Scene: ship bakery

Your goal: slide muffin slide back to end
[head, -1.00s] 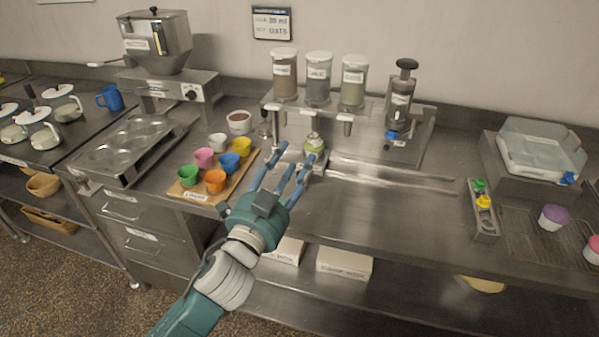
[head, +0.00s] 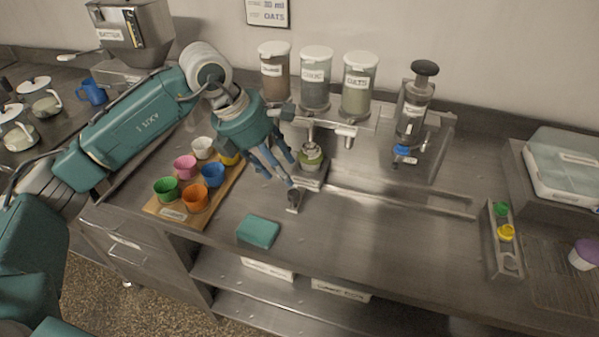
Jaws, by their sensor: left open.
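The muffin slide (head: 313,184) is a small metal carriage on the counter track, under the middle dispenser. A dark-knobbed handle (head: 294,198) stands at the front left of the slide. My left gripper (head: 284,172) is open, fingers pointing down, just left of the cup and above the handle. I cannot tell whether a fingertip touches the handle. My right gripper is out of view.
Several coloured cups stand on a wooden board (head: 170,212) at left. A teal block (head: 258,232) lies in front. The metal rail (head: 400,201) runs clear to the right. Three dispensers and a press (head: 412,110) stand behind. A holder (head: 507,262) sits at right.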

